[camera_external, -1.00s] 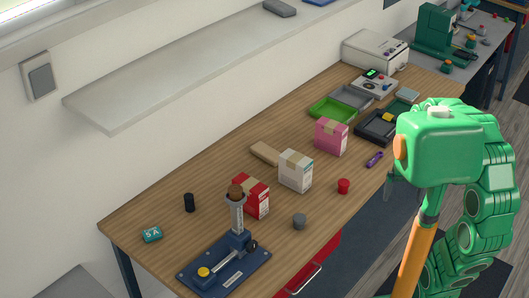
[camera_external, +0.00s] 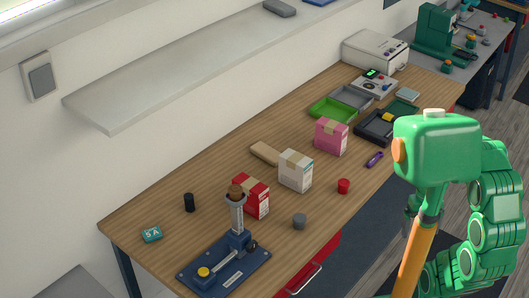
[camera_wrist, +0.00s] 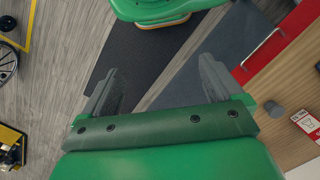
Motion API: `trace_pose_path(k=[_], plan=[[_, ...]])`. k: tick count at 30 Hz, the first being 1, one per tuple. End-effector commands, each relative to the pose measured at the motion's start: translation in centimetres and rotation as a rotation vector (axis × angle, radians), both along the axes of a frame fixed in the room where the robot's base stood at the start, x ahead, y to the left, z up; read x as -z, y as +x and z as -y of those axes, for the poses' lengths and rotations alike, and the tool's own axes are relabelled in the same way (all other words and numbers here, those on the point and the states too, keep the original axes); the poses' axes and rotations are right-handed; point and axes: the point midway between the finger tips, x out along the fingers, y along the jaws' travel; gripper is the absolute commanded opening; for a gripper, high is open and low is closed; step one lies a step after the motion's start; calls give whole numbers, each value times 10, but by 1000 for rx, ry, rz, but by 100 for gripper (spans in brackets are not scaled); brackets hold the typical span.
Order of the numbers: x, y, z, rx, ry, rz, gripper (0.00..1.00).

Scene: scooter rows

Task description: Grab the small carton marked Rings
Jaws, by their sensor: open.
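Three small cartons stand upright on the wooden bench: a red and white one (camera_external: 251,196), a white one (camera_external: 295,171) and a pink one (camera_external: 331,136). I cannot read which is marked Rings in the external view. In the wrist view, the red and white carton (camera_wrist: 308,124) is partly cut off at the right edge, its lettering too small to read surely. My gripper (camera_wrist: 158,85) is open and empty, with its two grey fingers wide apart above the floor, off the bench's front side. In the external view it is mostly hidden behind my own body.
A blue lever press (camera_external: 225,262) stands in front of the red carton. A grey cylinder (camera_external: 299,221), a red cap (camera_external: 344,186) and a purple item (camera_external: 375,159) lie near the front edge. A wooden block (camera_external: 264,153) lies behind the white carton. Trays (camera_external: 331,110) stand farther back.

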Motion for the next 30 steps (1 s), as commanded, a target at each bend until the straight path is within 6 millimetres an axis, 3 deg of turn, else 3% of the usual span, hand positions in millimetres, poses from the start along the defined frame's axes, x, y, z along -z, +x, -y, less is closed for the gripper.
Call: trace_pose_path(k=[5, 14, 30], plan=[[9, 23, -3, -61, 12, 33, 94], [42, 110, -26, -290, 83, 199, 94], [93, 250, -114, -617, 286, 568, 94]])
